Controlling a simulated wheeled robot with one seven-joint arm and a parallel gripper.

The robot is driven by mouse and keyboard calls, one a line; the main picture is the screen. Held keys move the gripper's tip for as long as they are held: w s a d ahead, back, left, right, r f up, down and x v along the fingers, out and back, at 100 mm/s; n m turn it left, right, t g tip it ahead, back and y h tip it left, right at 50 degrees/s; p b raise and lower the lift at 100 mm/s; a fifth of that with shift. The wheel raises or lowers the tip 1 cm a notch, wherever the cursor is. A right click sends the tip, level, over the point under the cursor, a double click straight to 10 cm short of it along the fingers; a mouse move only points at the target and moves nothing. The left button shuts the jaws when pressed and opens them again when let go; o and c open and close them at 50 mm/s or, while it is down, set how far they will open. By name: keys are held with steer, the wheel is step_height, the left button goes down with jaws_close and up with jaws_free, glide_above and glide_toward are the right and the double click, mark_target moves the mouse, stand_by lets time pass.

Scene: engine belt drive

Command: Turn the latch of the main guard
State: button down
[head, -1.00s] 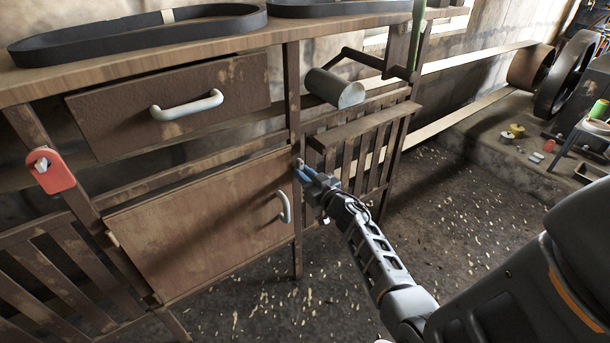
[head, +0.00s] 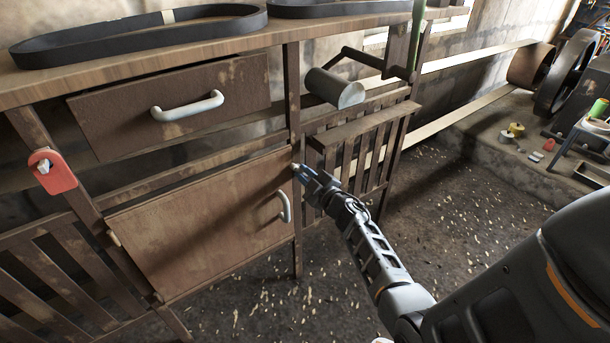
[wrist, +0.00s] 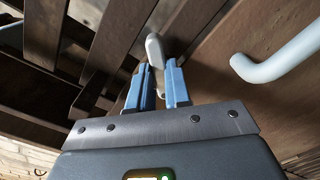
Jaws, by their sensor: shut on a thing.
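A small pale grey latch (wrist: 154,48) sits on the wooden frame beside the upper right corner of the brown door panel (head: 200,225). In the head view only a bit of the latch (head: 296,166) shows at my fingertips. My gripper (head: 303,171) reaches it from the lower right. In the wrist view my gripper's two blue fingers (wrist: 160,82) are close together with the latch's near end between them. They are shut on the latch, and its far end sticks out beyond them. The door panel is flush in its frame and has a pale curved handle (head: 285,207).
The door handle (wrist: 280,58) is close to my fingers on the right in the wrist view. A slatted panel (head: 350,160) stands right of the post. A grey cylinder (head: 335,88) on a bar hangs above. A drawer (head: 170,105) is above the door.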

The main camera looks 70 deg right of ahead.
steer(key=n+b, duration=0.1)
steer(key=n, duration=0.3)
steer(key=shift+f+n, duration=0.1)
steer(key=shift+n, duration=0.2)
steer(key=shift+a+n+b, duration=0.1)
steer(key=shift+n+b, duration=0.4)
steer(key=shift+n, duration=1.4)
steer(key=c, duration=1.1)
jaws_free()
steer(key=shift+o, duration=0.2)
steer(key=v, duration=0.7)
steer(key=shift+s+p, duration=0.3)
steer(key=shift+s, duration=0.1)
steer(key=shift+a, duration=0.25)
